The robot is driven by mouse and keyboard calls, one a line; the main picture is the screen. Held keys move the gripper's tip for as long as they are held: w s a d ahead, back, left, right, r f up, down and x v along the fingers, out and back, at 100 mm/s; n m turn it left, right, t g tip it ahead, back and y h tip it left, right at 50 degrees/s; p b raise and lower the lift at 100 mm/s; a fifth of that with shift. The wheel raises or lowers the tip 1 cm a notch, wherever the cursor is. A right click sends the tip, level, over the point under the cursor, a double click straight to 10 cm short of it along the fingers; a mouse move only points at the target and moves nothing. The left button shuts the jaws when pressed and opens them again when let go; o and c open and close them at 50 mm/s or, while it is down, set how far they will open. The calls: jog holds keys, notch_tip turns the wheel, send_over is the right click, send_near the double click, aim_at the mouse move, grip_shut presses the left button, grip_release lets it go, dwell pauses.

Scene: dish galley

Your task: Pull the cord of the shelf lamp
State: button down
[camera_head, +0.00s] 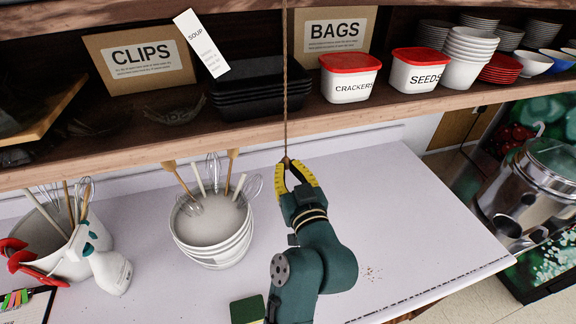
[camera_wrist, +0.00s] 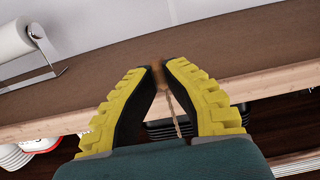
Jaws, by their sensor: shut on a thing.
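The cord (camera_head: 285,75) is a thin brown twisted line that hangs down in front of the shelf, from above the top of the head view. My gripper (camera_head: 287,163) has yellow fingers and is closed around the cord's lower end, just below the shelf's front edge. In the wrist view my gripper (camera_wrist: 157,68) shows its fingertips nearly together, with a small brown piece between them and the cord (camera_wrist: 173,110) running away from it. The lamp itself is not in view.
The shelf (camera_head: 400,108) holds a CLIPS box (camera_head: 140,62), black trays (camera_head: 262,92), a CRACKERS tub (camera_head: 349,82) and a SEEDS tub (camera_head: 418,72). Below, a white bucket of utensils (camera_head: 212,240) stands left of my arm. The counter (camera_head: 400,215) is mostly clear to the right.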

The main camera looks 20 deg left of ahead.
jog(key=shift+f, duration=0.1)
dwell(0.7)
jog(key=c, duration=0.6)
grip_release()
jog(key=shift+c, duration=0.2)
jog(key=b+v, duration=0.2)
jog(key=v, duration=0.6)
